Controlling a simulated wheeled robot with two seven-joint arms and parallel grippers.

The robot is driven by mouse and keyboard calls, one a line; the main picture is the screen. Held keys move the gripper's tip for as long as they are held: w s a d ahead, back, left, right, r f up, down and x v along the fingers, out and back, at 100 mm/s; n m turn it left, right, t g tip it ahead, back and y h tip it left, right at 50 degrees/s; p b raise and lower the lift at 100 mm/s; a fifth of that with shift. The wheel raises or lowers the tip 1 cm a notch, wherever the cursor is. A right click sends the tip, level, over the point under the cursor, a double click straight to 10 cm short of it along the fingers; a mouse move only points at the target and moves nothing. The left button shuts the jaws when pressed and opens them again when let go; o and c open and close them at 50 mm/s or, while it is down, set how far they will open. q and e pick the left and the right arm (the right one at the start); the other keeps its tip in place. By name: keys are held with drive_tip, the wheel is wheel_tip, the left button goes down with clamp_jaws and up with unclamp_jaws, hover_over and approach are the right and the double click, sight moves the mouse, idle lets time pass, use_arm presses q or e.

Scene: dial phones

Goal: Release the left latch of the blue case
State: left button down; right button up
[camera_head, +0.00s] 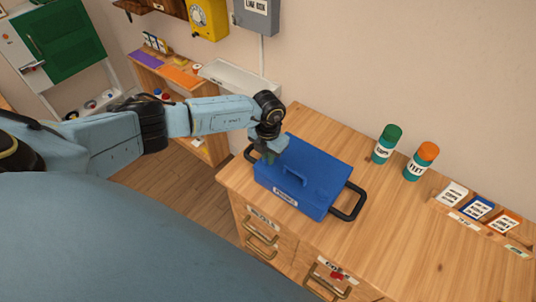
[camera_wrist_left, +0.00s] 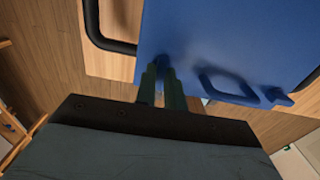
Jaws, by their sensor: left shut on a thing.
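The blue case (camera_head: 311,179) stands closed on the wooden workbench, with a handle on its lid, a white label on its front and a black side handle at each end. It also shows in the left wrist view (camera_wrist_left: 221,42). My left gripper (camera_head: 270,155) reaches down at the case's left part, near its front edge. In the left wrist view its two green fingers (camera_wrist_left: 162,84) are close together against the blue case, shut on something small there. My right gripper is in neither view.
Green-topped (camera_head: 386,144) and orange-topped (camera_head: 421,161) bottles stand behind the case to the right. Labelled boxes (camera_head: 477,207) sit farther right. The workbench (camera_head: 400,235) is clear right of the case. Drawers with handles (camera_head: 262,238) are below its front edge.

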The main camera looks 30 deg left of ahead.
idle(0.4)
use_arm(q)
drive_tip(key=c, duration=1.5)
unclamp_jaws()
drive_tip(key=shift+r, duration=0.1)
wheel_tip(320, 180, up, 13)
drive_tip(key=shift+r+b, duration=0.15)
drive_tip(key=shift+b, duration=0.25)
drive_tip(key=shift+d, duration=0.1)
